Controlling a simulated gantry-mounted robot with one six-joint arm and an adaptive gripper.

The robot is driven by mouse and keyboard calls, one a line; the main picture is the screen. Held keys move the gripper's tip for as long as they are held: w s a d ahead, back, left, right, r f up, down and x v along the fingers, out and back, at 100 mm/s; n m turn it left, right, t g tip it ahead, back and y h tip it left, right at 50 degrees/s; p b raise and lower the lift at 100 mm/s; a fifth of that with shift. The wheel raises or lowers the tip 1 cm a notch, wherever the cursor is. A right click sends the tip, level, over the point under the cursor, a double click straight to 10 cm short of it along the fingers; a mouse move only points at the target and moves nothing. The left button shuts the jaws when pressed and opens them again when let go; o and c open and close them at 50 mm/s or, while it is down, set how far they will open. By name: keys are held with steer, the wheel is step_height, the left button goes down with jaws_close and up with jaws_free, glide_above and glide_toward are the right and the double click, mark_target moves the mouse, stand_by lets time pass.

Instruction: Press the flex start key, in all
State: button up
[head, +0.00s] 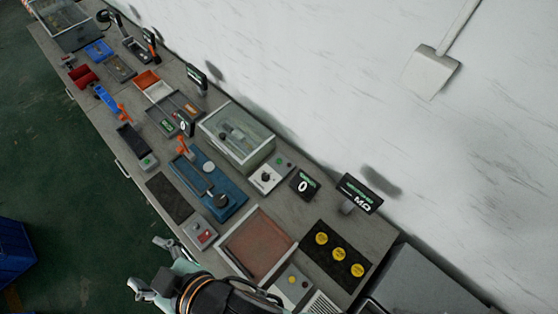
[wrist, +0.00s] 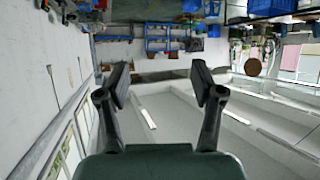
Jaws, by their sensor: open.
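No key readable as "flex start" shows in the head view, and I cannot tell which button it is. Small button boxes stand along the bench: one with a green button (head: 147,161), one with a red button (head: 202,236), and one with a yellow button (head: 293,282) at the near end. A box with a black knob and a green button (head: 270,176) stands by the glass-lidded case. My gripper (head: 153,267) is open and empty off the bench's front edge, left of the yellow-button box. In the wrist view its two fingers (wrist: 161,80) are apart with nothing between them.
The bench (head: 330,207) runs diagonally, crowded with trays and fixtures. A blue fixture (head: 228,190), a glass-lidded case (head: 238,135), a reddish tray (head: 256,246) and a black mat with yellow discs (head: 323,262) lie near. Displays (head: 360,193) stand at the back.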

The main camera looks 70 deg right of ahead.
jaws_close()
stand_by(1.4)
